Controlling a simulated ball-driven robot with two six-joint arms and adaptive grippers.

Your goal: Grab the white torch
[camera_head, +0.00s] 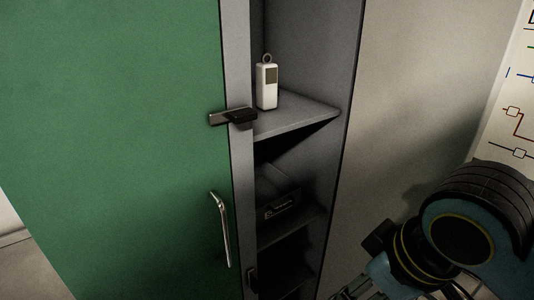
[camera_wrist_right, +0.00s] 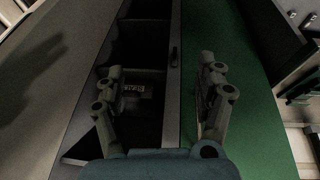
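The white torch (camera_head: 267,86), a small upright block with a dark panel and a ring on top, stands on the upper shelf (camera_head: 297,116) of the open grey cabinet. I cannot make it out in the right wrist view. My right arm comes in at the lower right of the head view, apart from the torch and lower than it. My right gripper (camera_wrist_right: 160,64) shows in the right wrist view with its fingers spread and nothing between them, facing the cabinet's lower shelves. My left gripper is not in view.
A green door (camera_head: 120,140) with a metal handle (camera_head: 221,230) fills the left. A latch (camera_head: 233,117) sticks out at the cabinet's edge near the torch. A dark box with a label (camera_head: 282,206) lies on a lower shelf. A grey side panel (camera_head: 415,100) stands right.

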